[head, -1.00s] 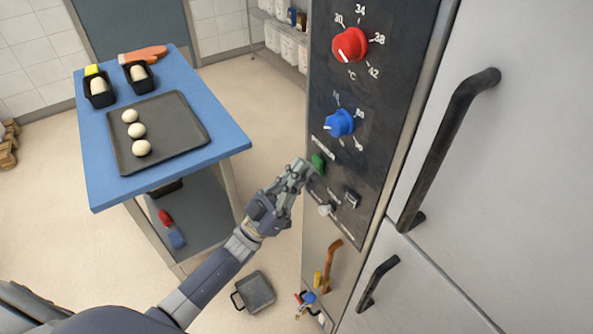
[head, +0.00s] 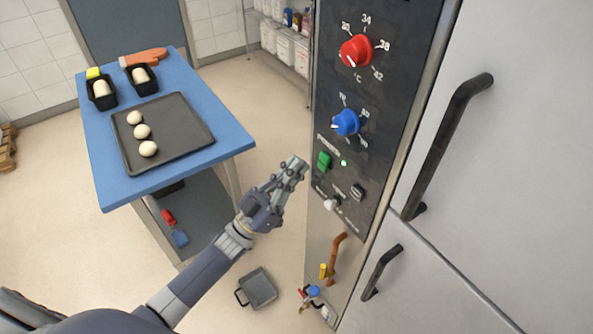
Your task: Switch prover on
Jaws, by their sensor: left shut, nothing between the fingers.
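The prover's dark control panel (head: 335,185) stands upright right of centre. On it are a red knob (head: 356,50) marked in °C, a blue knob (head: 346,122) below, and a green power switch (head: 323,161). A small light (head: 344,163) just right of the switch glows pale green-white. A black rocker (head: 358,192) and a pale toggle (head: 331,203) sit lower. My left gripper (head: 301,164) is shut and empty, just left of the green switch, with a small gap between. My right gripper is out of view.
A blue table (head: 225,140) at left bears a dark tray (head: 180,140) with dough balls, two tins and an orange mitt (head: 145,57). Pale doors with black handles (head: 440,150) fill the right. A dark pan (head: 258,288) lies on the floor.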

